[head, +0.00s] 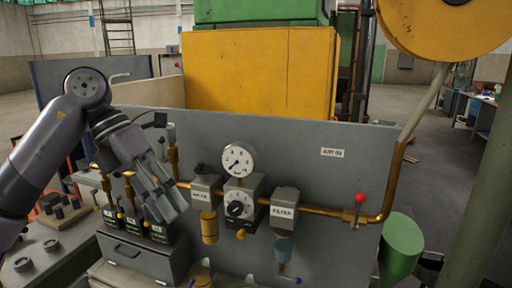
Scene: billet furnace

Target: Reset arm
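My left arm comes in from the left, and its gripper (168,208) points down and to the right in front of the grey panel (330,215). Its grey fingers lie close together in this view, and I cannot see clearly whether there is a gap between them. No object shows in them. The fingers partly cover the row of small black, labelled valve blocks (133,224) with brass stems behind them; I cannot tell whether they touch. My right gripper is not in view.
A round gauge (238,160), a dial unit (241,206) and a filter unit (284,207) are on the panel. A brass pipe (389,195) with a red-knobbed valve (360,199) runs right. A grey drawer box (140,258) sits below. A green container (401,246) stands right.

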